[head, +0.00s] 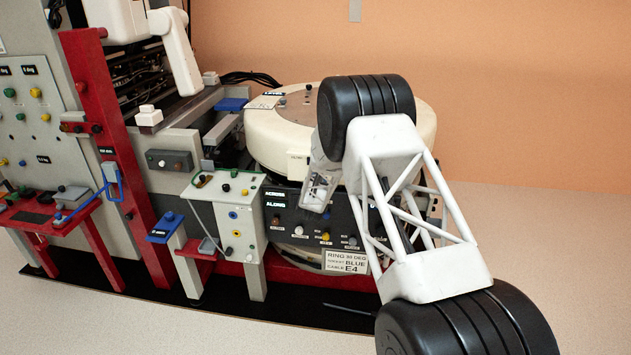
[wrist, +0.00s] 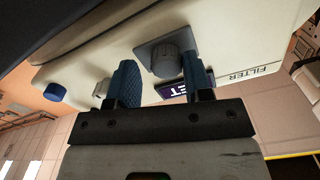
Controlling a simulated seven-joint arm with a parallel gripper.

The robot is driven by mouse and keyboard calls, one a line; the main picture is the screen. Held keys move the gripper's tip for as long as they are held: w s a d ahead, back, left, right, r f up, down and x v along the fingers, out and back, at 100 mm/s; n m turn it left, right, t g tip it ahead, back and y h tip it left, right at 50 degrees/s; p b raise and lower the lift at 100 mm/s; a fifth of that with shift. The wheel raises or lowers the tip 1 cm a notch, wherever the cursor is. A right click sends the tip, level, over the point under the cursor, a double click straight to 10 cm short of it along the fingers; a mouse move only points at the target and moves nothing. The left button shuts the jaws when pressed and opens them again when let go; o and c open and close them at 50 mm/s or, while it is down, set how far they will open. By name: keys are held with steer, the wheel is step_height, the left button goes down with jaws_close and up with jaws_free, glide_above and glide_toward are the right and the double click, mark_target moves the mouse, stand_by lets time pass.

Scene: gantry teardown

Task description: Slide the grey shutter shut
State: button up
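In the wrist view, a grey plate (wrist: 143,52) with a round ridged grey knob (wrist: 166,60) sits on a cream panel; it may be the grey shutter, but I cannot tell for sure. My gripper (wrist: 162,76) is open, its two blue fingers apart on either side of the knob's near side. A gap shows between the left finger and the knob; contact on the right is unclear. A dark label ending in "ET" is partly hidden by the right finger.
The cream panel also carries a blue knob (wrist: 55,92), a small pale latch (wrist: 102,88) and a "FILTER" label (wrist: 243,74). In the head view, a control post (head: 235,215) and red frame (head: 105,130) stand to the left. Open floor lies in front.

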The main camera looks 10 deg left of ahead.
steer(key=shift+o, duration=0.9)
steer(key=shift+a, duration=0.1)
steer(key=shift+s+r, duration=0.1)
steer(key=s, duration=0.7)
steer(key=shift+s, duration=0.3)
steer(key=shift+r, duration=0.1)
